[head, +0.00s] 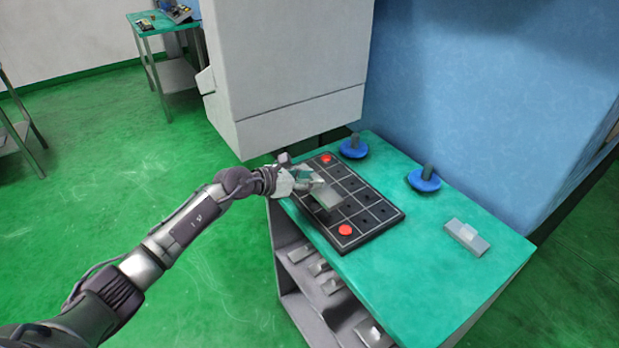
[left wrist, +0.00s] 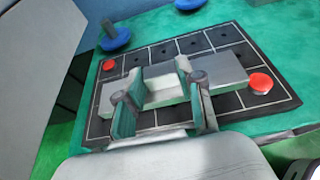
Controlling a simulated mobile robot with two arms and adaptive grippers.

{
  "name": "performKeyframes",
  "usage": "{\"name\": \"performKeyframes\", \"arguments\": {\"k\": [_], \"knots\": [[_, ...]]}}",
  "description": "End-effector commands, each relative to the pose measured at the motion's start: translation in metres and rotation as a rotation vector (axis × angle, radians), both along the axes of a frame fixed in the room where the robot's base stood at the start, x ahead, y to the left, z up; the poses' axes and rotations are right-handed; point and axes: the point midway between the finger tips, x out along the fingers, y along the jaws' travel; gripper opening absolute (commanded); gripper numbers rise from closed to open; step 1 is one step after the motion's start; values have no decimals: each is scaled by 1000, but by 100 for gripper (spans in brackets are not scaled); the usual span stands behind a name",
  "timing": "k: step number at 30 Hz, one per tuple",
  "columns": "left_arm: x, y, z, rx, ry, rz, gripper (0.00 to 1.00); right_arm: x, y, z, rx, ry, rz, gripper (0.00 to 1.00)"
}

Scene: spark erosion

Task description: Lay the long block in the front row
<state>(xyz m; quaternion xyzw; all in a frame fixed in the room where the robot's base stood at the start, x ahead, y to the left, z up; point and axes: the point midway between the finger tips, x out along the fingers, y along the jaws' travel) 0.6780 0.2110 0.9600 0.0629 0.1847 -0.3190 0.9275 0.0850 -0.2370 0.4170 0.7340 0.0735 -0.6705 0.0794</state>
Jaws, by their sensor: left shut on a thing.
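My left gripper (head: 306,180) is shut on the raised middle grip of a long grey block (head: 327,198). The left wrist view shows the gripper (left wrist: 157,88) with one finger on each side of the grip and the long block (left wrist: 227,73) sticking out past the fingers. The block is over the black gridded board (head: 380,214), between its two red discs (head: 345,230) (head: 326,158). It looks roughly level; I cannot tell whether it touches the board. The gripper hides part of the block and board. My right gripper is not in view.
Two blue round bases with grey posts (head: 354,147) (head: 424,180) stand behind the board. Another grey block with a light grip (head: 467,236) lies on the green tabletop (head: 440,270) at the right. Several small blocks (head: 331,284) sit on the lower shelf. A grey machine housing (head: 290,70) overhangs behind.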

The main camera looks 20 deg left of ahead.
Motion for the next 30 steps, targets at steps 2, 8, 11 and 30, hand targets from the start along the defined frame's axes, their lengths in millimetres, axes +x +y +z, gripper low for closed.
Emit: {"name": "performKeyframes", "arguments": {"k": [2, 8, 11, 30], "knots": [[0, 0, -8, -2, -3, 1, 0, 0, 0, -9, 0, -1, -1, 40], [0, -1, -24, -1, -3, 0, 0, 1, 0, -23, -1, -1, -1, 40], [0, -1, -32, -1, -3, 0, 0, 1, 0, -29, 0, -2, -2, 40], [1, 0, -43, -1, -5, 0, 49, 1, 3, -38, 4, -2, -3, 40]]}}
